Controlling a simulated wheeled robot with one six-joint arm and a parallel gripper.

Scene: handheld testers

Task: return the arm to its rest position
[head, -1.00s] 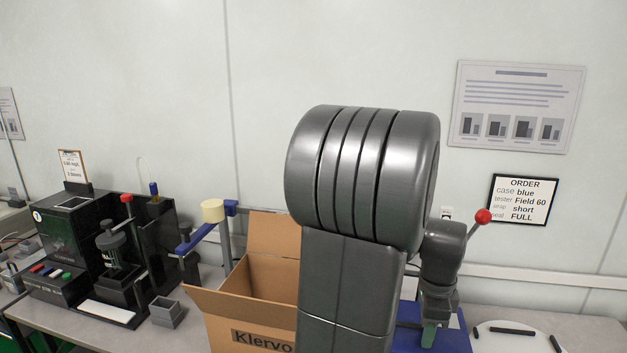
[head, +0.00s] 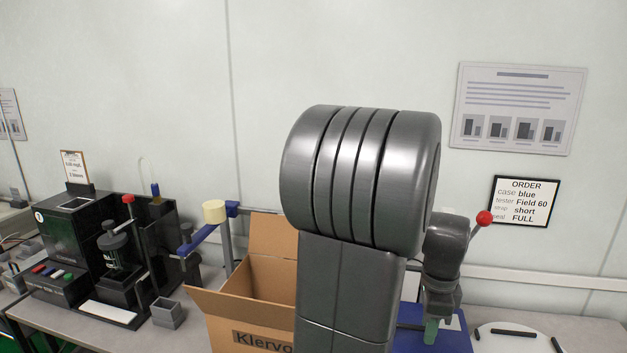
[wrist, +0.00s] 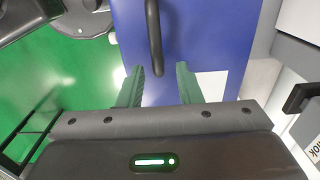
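My arm stands raised in the middle of the head view and hides much of the bench behind it. My gripper (wrist: 159,82) has two green fingers spread apart in the wrist view, with nothing between them. A blue surface with a black curved handle (wrist: 154,40) shows beyond the fingers. In the head view a green finger (head: 431,331) hangs in front of the blue panel (head: 454,340); I cannot tell whether it touches it.
An open cardboard box (head: 235,308) stands left of my arm. A black machine (head: 72,240) and a small grey bin (head: 167,313) are farther left. A red-knobbed lever (head: 484,218) rises beside my wrist. A round white plate (head: 512,341) with black bars is at lower right.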

